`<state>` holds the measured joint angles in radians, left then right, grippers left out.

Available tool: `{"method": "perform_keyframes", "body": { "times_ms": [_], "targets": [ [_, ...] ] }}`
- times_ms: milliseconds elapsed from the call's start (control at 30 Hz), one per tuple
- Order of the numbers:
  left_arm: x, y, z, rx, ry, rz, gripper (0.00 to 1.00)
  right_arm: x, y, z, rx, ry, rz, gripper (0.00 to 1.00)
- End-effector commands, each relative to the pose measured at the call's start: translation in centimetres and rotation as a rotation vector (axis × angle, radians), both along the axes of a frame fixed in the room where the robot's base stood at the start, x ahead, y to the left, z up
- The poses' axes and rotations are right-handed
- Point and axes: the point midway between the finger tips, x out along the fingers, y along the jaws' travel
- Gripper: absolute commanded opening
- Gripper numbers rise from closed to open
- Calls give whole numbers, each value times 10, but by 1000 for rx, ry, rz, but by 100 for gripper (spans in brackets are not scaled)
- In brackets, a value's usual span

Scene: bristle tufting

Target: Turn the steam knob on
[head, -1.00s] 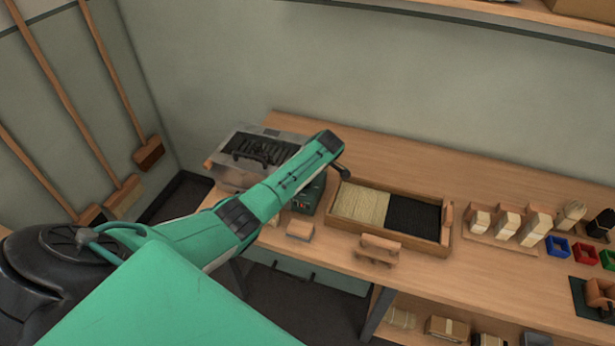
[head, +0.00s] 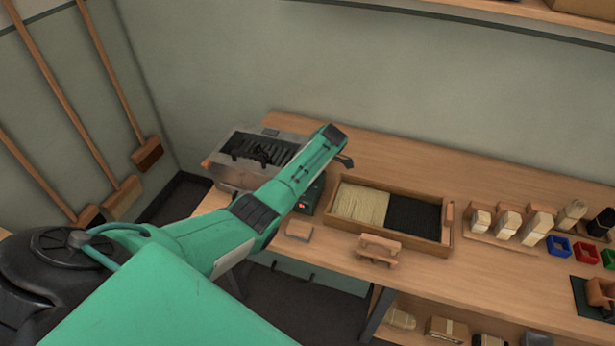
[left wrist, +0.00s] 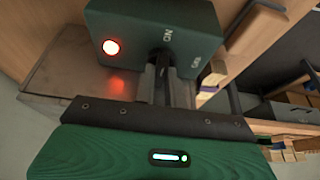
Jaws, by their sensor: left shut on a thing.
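The dark green control box (left wrist: 180,22) shows in the left wrist view with a lit red lamp (left wrist: 111,47). The word ON is on its face, beside a second label I cannot read surely. My left gripper (left wrist: 165,82) is shut on the dark steam knob (left wrist: 161,62) at the box's edge. The knob is mostly hidden between the fingers, so its exact angle is unclear. In the head view the control box (head: 313,196) is partly covered by my left arm, and the fingertips are hidden. My right gripper is in neither view.
The metal steamer (head: 228,172) with dark slots stands left of the control box. A wooden tray (head: 330,217) of pale and black bristles lies to the right. A small wooden block (head: 299,229) and wooden stand (head: 379,246) are near the front edge. Brooms lean at left.

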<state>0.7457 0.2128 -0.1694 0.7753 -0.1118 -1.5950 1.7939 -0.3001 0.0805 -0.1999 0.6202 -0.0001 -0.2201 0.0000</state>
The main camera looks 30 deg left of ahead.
Motion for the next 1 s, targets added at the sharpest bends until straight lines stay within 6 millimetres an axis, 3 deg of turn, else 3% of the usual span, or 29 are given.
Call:
{"method": "perform_keyframes", "body": {
  "times_ms": [100,133,233,667,1000],
  "targets": [
    [0,2,1,2,-2,2,0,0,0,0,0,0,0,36],
    [0,2,1,2,-2,2,16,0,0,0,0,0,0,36],
    [0,1,1,2,-1,1,34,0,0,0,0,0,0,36],
    [2,-4,10,0,-4,-2,34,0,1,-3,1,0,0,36],
    [9,-30,75,0,-7,0,34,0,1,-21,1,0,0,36]
  ]
}}
